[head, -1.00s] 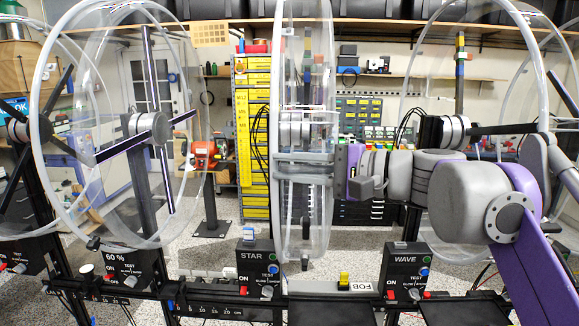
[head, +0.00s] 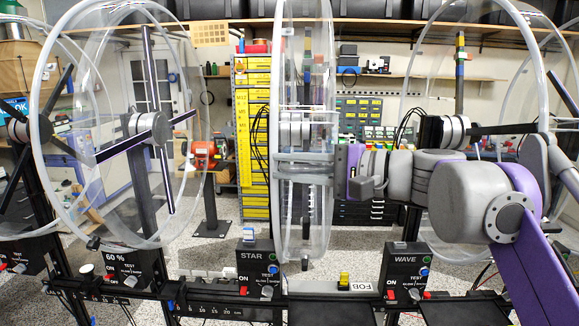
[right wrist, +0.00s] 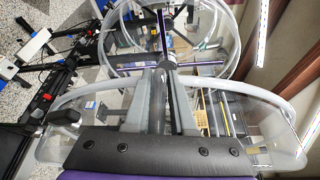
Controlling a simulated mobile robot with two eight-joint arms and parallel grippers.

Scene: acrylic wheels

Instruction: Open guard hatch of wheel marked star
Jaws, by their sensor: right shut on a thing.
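The wheel marked STAR stands edge-on at the middle of the head view, behind a clear round guard with a pale rim (head: 279,70). Its black control box (head: 258,268) carries the STAR label below it. My right gripper (head: 285,168) reaches in from the right, with both grey fingers across the guard's front. In the right wrist view, the gripper (right wrist: 155,85) is shut on a grey bar-like part between its fingers, likely the guard hatch's handle. The hatch's own outline is hard to make out, and I cannot tell whether it is ajar. My left gripper is not in view.
Another clear-guarded wheel (head: 146,130) marked 60 % stands to the left. The WAVE control box (head: 405,270) is to the right, its guard (head: 411,60) partly behind my right arm. A black rail with switches runs along the front.

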